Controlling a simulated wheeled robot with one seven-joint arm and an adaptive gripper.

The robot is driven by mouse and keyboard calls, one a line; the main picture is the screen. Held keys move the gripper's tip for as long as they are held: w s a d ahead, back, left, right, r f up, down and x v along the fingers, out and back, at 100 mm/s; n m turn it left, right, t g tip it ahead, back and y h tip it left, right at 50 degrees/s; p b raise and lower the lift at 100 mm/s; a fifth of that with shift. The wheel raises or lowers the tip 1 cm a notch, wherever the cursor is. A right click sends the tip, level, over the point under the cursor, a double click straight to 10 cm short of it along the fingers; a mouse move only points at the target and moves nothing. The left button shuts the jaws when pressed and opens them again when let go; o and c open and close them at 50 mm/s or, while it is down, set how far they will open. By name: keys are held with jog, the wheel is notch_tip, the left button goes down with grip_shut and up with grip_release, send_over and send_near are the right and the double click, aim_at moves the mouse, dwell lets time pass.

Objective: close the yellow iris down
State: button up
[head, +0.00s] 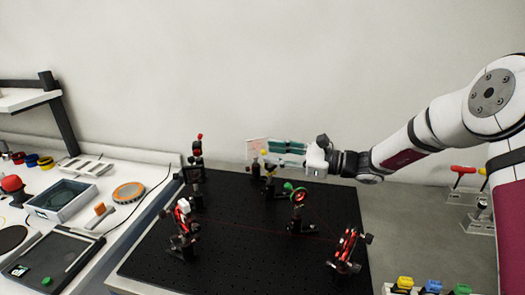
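The yellow iris (270,169) stands at the back of the black breadboard, on a dark post. It is small in the head view and partly hidden by my gripper. A yellow knob (263,152), apparently its lever end, shows just left of my fingertips. My gripper (272,152) reaches in from the right, its teal-padded fingers pointing left, one above the other with a gap between them. It looks open and holds nothing that I can see. Whether a finger touches the yellow lever cannot be told.
A similar iris with a green knob (288,187) stands in front, close below my gripper. Red-and-black mounts stand at left (184,228), back left (195,172) and front right (346,250) of the breadboard (235,270). A pale card (258,146) stands behind the fingertips.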

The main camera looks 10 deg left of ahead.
aim_at(262, 152)
jog(key=shift+w+a, duration=0.2)
jog(key=shift+a, duration=1.75)
jog(key=shift+c, duration=0.5)
grip_shut()
